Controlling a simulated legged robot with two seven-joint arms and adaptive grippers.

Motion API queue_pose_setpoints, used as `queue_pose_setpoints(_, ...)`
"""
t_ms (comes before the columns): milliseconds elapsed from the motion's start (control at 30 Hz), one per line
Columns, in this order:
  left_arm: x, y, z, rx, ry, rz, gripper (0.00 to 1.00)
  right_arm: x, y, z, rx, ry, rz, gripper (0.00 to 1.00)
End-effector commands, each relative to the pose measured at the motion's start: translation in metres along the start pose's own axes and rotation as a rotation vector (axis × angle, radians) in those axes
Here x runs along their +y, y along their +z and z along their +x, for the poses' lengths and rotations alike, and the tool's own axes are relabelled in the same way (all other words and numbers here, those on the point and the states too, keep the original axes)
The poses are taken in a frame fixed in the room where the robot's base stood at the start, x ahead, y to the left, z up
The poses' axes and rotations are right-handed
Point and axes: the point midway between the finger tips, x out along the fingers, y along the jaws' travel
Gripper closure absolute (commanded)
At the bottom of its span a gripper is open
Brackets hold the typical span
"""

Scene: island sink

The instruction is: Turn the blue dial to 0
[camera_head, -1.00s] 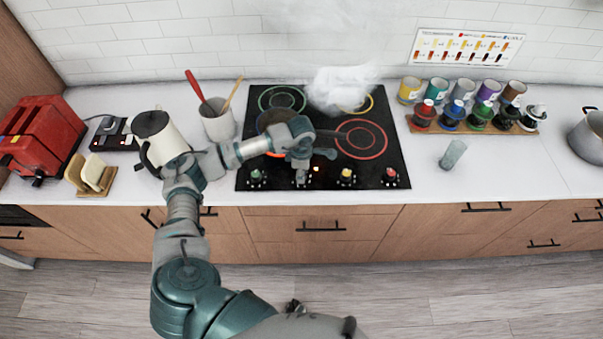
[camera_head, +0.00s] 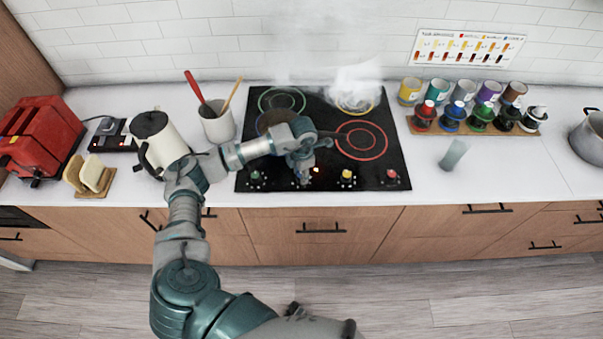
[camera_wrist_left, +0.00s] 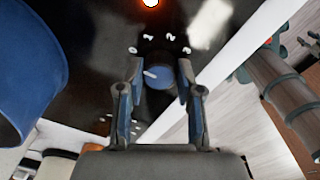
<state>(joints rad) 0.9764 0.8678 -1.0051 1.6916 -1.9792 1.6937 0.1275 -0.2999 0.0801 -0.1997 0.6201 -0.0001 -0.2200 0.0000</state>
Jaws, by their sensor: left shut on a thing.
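My left gripper (camera_head: 304,174) reaches down over the front row of dials on the black cooktop (camera_head: 376,112). In the left wrist view, the blue dial (camera_wrist_left: 159,78) sits between the two fingers of this gripper (camera_wrist_left: 160,92), which is shut on it. The dial's white pointer points left and slightly up in that view. White marks ring the dial, too blurred to read surely. In the head view my gripper hides most of the blue dial. The green dial (camera_head: 256,176) is to its left; the yellow dial (camera_head: 347,175) and red dial (camera_head: 391,178) are to its right.
A white kettle (camera_head: 160,140) stands left of the cooktop, close to my left arm. Steam rises over the back right burner. A glass (camera_head: 454,154) stands on the clear counter to the right.

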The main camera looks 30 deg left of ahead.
Motion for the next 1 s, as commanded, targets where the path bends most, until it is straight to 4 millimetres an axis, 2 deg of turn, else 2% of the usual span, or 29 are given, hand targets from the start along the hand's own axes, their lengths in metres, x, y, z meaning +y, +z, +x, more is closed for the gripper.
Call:
queue_pose_setpoints(367, 0.002, 0.001, -0.002, -0.005, 0.005, -0.008, 0.99, -0.001, 0.000, 0.000, 0.000, -0.001, 0.000, 0.60)
queue_pose_setpoints(400, 0.002, 0.001, -0.002, -0.005, 0.004, -0.008, 0.54, -0.001, 0.000, 0.000, 0.000, -0.001, 0.000, 0.60)
queue_pose_setpoints(467, 0.002, 0.001, -0.002, -0.004, 0.004, -0.008, 0.40, -0.001, 0.000, 0.000, 0.000, -0.001, 0.000, 0.60)
queue_pose_setpoints(800, 0.001, 0.000, -0.003, -0.002, 0.002, -0.004, 0.39, 0.001, 0.001, 0.000, 0.000, 0.001, -0.001, 0.60)
queue_pose_setpoints(867, 0.001, 0.001, -0.008, -0.003, 0.002, -0.005, 0.39, 0.001, 0.001, 0.000, 0.001, 0.001, -0.001, 0.60)
queue_pose_setpoints(1000, 0.001, 0.001, -0.031, -0.004, 0.004, -0.004, 0.39, 0.000, 0.001, 0.000, 0.001, 0.000, -0.001, 0.60)
